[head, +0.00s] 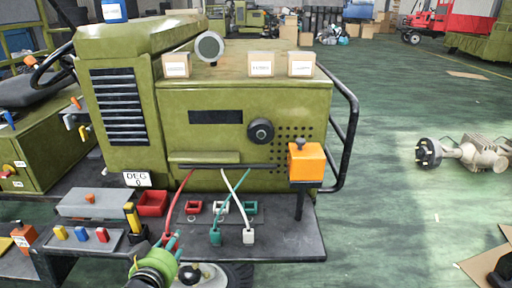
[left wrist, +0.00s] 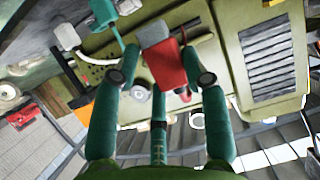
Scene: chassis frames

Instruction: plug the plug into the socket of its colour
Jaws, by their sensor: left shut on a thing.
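My left gripper (head: 167,246) is at the front edge of the dark shelf of the green machine. It is shut on the red plug (head: 171,241), whose red cable runs up to the machine. In the left wrist view the red plug (left wrist: 170,65) sits between the gripper's fingertips (left wrist: 162,77). The teal plug (head: 215,237) and the white plug (head: 249,236) stand on the shelf to its right. Behind them are a red socket (head: 194,207), a white socket (head: 220,207) and a green socket (head: 250,208). My right gripper is not clearly seen.
A red bin (head: 152,203) and a grey box (head: 92,203) stand left of the sockets. A yellow and black tool (head: 133,219) stands close to my left gripper. An orange box on a post (head: 306,164) rises at the shelf's right end.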

